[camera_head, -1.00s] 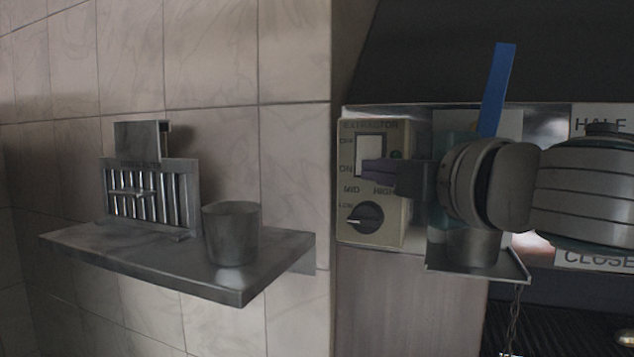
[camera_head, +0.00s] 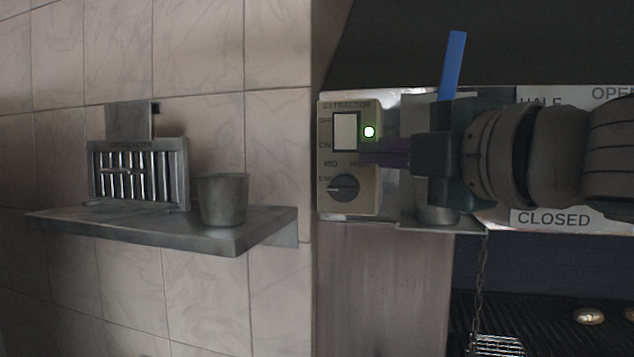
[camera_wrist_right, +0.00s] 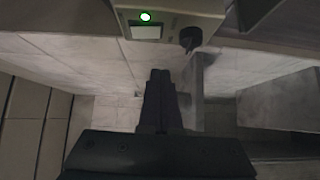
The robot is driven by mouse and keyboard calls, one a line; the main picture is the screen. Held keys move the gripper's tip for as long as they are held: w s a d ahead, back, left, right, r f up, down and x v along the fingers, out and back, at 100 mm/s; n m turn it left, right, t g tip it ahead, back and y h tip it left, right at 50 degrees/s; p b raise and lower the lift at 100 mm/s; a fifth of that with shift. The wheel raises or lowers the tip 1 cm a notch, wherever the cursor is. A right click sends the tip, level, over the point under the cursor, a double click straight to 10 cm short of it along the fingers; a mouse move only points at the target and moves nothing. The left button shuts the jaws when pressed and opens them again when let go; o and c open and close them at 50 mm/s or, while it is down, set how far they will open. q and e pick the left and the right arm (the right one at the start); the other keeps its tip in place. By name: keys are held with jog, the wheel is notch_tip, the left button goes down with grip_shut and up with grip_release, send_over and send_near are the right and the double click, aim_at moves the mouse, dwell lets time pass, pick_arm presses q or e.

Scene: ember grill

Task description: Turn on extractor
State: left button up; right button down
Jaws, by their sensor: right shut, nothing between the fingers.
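The extractor panel (camera_head: 362,196) is a beige box on the hood front, with a white rocker switch (camera_head: 345,132) marked OFF above and ON below. A green lamp (camera_head: 369,132) beside the switch is lit. A dark rotary knob (camera_head: 343,188) sits below. My right gripper (camera_head: 366,152) is shut and empty, its fingertips just right of the switch and below the lamp. In the right wrist view the shut fingers (camera_wrist_right: 160,76) point toward the panel, with the lit lamp (camera_wrist_right: 145,17) and the switch (camera_wrist_right: 146,32) ahead, apart from the fingertips. My left gripper is out of view.
A metal shelf (camera_head: 130,229) on the tiled wall at left holds a metal cup (camera_head: 222,199) and a slatted filter (camera_head: 138,172). A blue strip (camera_head: 453,65) stands behind my right arm. A chain (camera_head: 480,290) hangs below the hood.

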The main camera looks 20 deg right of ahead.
jog(key=s+b, duration=0.1)
jog(key=s, duration=0.1)
jog(key=s+d+b, duration=0.1)
jog(key=s, duration=0.1)
jog(key=shift+s+f, duration=0.15)
jog(key=shift+s, duration=0.05)
dwell(0.3)
